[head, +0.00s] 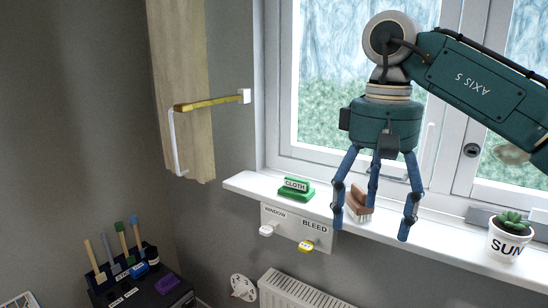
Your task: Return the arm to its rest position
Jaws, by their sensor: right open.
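My right arm comes in from the right, in front of the window. Its gripper (375,218) hangs downward with its blue fingers spread open above and in front of the white windowsill (440,229). A brown brush (358,202) with pale bristles is on the sill, seen behind and between the fingers. I cannot tell whether the fingers touch it; nothing looks clamped. My left gripper is not in view.
Below are labelled knobs (305,246) and a radiator (300,292). A dark box (140,285) with tools stands lower left. A wooden panel (180,75) hangs left of the window.

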